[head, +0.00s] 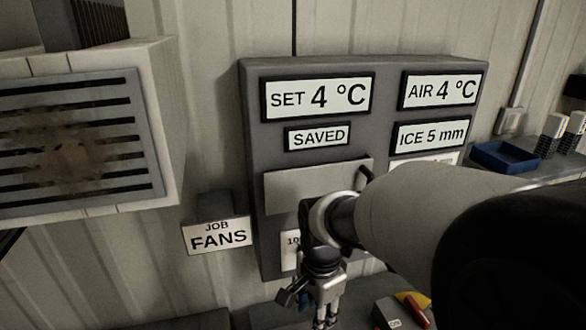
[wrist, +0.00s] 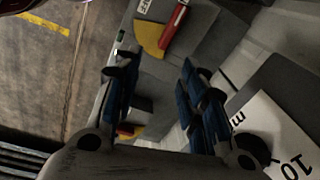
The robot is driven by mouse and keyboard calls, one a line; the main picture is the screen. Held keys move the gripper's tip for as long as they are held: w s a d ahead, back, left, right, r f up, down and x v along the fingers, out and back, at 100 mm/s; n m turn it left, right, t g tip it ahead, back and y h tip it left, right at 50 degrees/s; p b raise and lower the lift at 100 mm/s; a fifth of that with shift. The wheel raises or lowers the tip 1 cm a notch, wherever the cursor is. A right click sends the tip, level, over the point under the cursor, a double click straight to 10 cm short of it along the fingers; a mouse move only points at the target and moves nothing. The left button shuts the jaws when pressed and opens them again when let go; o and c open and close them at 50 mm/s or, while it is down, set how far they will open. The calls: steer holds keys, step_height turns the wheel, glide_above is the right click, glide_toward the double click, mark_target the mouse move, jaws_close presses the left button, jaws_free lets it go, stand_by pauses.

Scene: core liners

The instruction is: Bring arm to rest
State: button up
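My arm reaches in from the right of the head view, in front of a grey control panel (head: 254,160). My gripper (head: 325,318) hangs down below the panel's lower edge, its tips near the bottom of the picture. In the wrist view my gripper (wrist: 156,64) has its two blue-padded fingers well apart, with nothing held between them. The panel shows SET 4 °C, AIR 4 °C, SAVED and ICE 5 mm. My arm hides part of its lower right side.
A grey box with a red and yellow switch (head: 412,308) stands right of my gripper. A red handle on a yellow plate (wrist: 150,38) shows in the wrist view. A louvred unit (head: 165,120), a JOB FANS sign (head: 218,236) and a blue tray (head: 503,157) are around.

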steer(key=s+d+r+n+t, duration=0.1)
steer(key=s+d+r+n, duration=0.3)
steer(key=s, duration=0.4)
steer(key=s+d+r+n+t, duration=0.2)
steer(key=s+d+r+n, duration=0.3)
steer(key=s+n, duration=0.3)
steer(key=shift+s+d+r+t, duration=0.3)
steer(key=shift+s+r, duration=0.1)
steer(key=shift+s, duration=0.4)
stand_by(0.5)
